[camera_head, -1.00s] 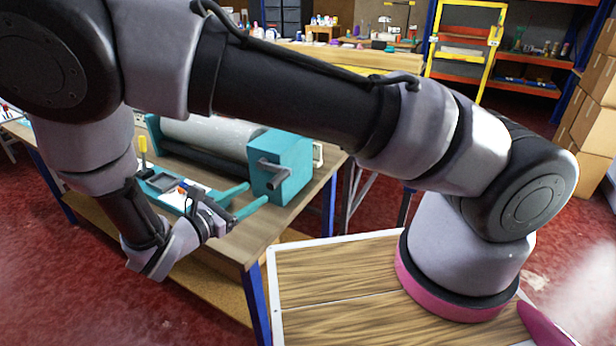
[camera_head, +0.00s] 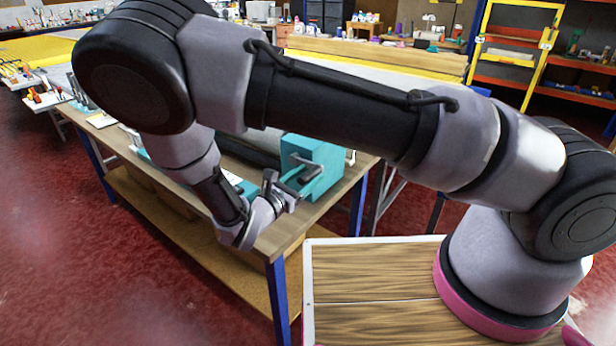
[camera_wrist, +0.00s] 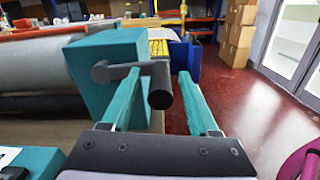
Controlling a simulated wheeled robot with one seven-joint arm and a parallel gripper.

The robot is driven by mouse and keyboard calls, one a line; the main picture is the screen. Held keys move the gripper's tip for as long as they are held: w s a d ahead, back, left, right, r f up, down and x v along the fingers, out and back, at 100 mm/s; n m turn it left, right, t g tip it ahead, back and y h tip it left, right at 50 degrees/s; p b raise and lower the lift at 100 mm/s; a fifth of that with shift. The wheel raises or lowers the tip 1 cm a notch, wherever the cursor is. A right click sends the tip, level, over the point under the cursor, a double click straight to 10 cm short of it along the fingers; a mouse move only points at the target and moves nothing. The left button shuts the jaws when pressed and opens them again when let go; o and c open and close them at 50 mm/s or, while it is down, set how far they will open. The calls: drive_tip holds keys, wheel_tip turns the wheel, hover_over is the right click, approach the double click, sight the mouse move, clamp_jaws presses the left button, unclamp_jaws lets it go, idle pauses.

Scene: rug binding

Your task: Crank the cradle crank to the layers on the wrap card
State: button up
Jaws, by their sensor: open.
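The cradle crank is a grey arm (camera_wrist: 125,70) on the side of a teal housing (camera_wrist: 100,85), with a dark cylindrical handle (camera_wrist: 160,88) pointing toward my wrist camera. In the head view the crank (camera_head: 303,160) sits on the near face of the teal housing (camera_head: 325,158). My gripper (camera_wrist: 158,88) is open, with two long teal fingers. In the wrist view the handle appears between the fingertips, nearer the left one, with no clear contact. My gripper (camera_head: 308,174) also shows at the crank in the head view. A white paper (camera_wrist: 9,155) lies at lower left; its writing is unreadable.
A large grey roll (camera_wrist: 35,65) lies left of the housing on the wooden workbench (camera_head: 290,225). Red floor (camera_wrist: 235,85) is clear right of the bench. Stacked cardboard boxes (camera_wrist: 235,30) and a yellow-framed rack (camera_head: 515,50) stand farther back.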

drive_tip(key=shift+d, duration=0.1)
clamp_jaws()
drive_tip(key=shift+w, duration=0.1)
idle(1.3)
